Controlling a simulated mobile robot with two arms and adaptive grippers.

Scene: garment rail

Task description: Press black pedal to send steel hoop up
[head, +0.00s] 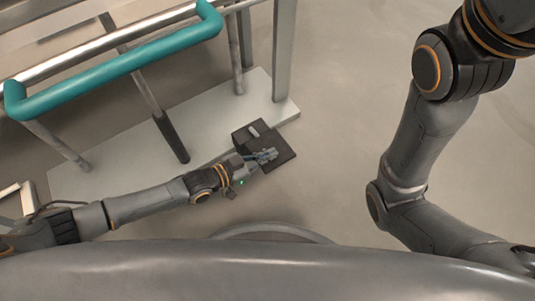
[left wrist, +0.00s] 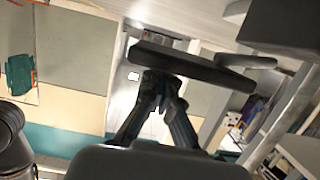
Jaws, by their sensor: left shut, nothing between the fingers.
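The black pedal (head: 281,153) is a dark flat plate beside a dark block, at the right part of a pale base plate in the head view. Its flat plate (left wrist: 190,66) also shows in the left wrist view. My left gripper (head: 267,155) is shut and empty, over the pedal plate. In the left wrist view its fingertips (left wrist: 158,82) meet the plate's edge in the picture; whether they press on it I cannot tell. The steel hoop (head: 95,50) appears to be the shiny bar behind a teal one at upper left. My right gripper is out of view.
The teal bar (head: 120,65) spans the rail frame on thin posts. The pale base plate (head: 115,172) lies on the floor under it. An upright grey post (head: 284,50) stands behind the pedal. Bare floor (head: 345,110) is open to the right.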

